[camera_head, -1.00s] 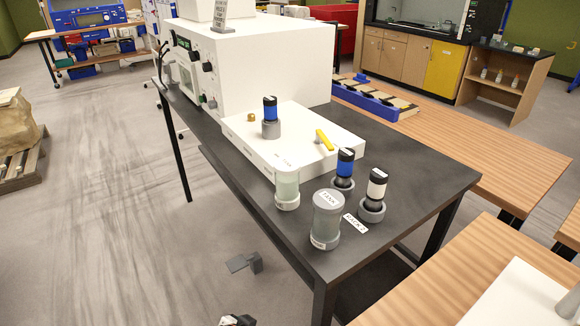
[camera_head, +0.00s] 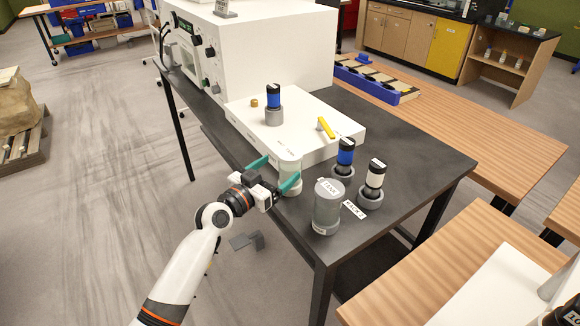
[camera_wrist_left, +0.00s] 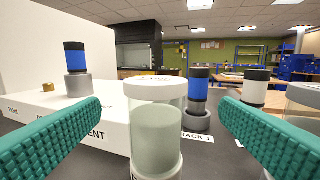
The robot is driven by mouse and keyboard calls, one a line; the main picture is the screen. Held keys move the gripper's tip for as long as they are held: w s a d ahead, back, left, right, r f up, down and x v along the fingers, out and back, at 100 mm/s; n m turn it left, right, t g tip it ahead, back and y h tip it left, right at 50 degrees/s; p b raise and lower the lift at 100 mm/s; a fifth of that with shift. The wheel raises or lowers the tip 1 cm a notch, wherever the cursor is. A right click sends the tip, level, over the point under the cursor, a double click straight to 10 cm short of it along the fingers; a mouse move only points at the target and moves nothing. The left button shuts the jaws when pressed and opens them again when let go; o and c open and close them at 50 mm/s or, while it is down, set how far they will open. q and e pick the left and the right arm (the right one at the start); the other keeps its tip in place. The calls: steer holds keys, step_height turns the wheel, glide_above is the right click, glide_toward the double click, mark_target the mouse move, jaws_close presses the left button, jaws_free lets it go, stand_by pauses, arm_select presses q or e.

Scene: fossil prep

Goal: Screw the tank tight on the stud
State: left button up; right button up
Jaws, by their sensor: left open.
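A clear jar of pale green liquid with a light lid (camera_head: 288,157) stands at the front edge of the white block. It also shows in the middle of the left wrist view (camera_wrist_left: 157,130). My left gripper (camera_head: 277,172) is open, its teal fingers spread on either side of this jar; I cannot tell whether they touch it. A second, larger jar with a grey lid marked TANK (camera_head: 327,205) stands to its right on the dark table. A small brass stud (camera_head: 254,103) stands on the white block. My right gripper is not in view.
The white block (camera_head: 325,155) carries a blue-banded bottle (camera_head: 273,105) in a grey holder and a yellow handle (camera_head: 326,127). Blue-banded (camera_head: 344,158) and white-banded (camera_head: 374,180) bottles stand right of it. A white machine (camera_head: 262,50) is behind. The dark table's right end (camera_head: 430,175) is clear.

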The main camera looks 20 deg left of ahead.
mark_target(283, 165)
arm_select(q)
steer(key=x, duration=0.3)
steer(key=shift+w+p, duration=0.2)
steer(key=shift+p, duration=0.2)
steer(key=p+x, duration=0.1)
steer(key=x, duration=0.3)
steer(key=shift+w+a+r, duration=0.1)
steer(key=shift+w+r, duration=0.05)
steer(key=shift+r, duration=0.05)
steer(key=shift+w+f, duration=0.1)
steer(key=shift+w, duration=0.2)
steer(key=shift+s, duration=0.1)
steer(key=shift+c, duration=0.3)
steer(key=c, duration=1.2)
